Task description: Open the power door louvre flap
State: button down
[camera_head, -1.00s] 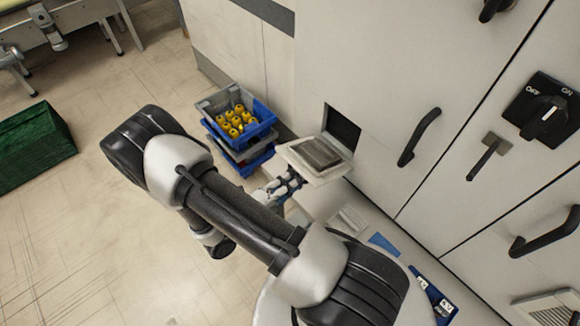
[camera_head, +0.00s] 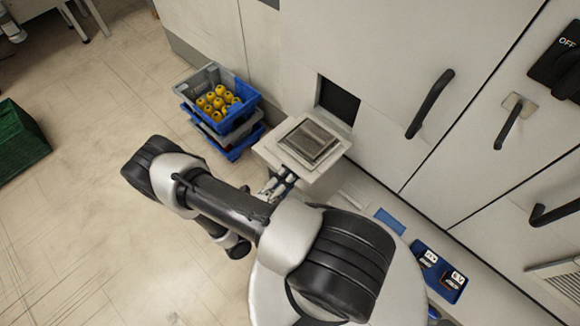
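The louvre flap (camera_head: 276,147) is a pale panel with a grey slatted grille (camera_head: 308,142) in its middle. It stands swung out from the cabinet door (camera_head: 390,55), just below and left of a dark square opening (camera_head: 338,101). The opening is uncovered. My gripper (camera_head: 280,183) is at the flap's near lower edge, with its fingers partly under or against that edge. Whether the fingers touch or grip the flap cannot be told. My own arm hides part of the area below the flap.
Stacked blue and grey crates (camera_head: 250,98) with yellow items stand left of the flap. A black door handle (camera_head: 430,104) is right of the opening. A blue tray (camera_head: 440,272) lies at lower right. A green crate (camera_head: 18,143) is far left. The floor between is clear.

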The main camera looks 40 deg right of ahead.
jog(key=shift+s+d+f, duration=0.1)
jog(key=shift+d+f, duration=0.1)
jog(key=shift+f, duration=0.1)
jog(key=c, duration=1.7)
grip_release()
jog(key=shift+d, duration=0.1)
jog(key=v, duration=1.2)
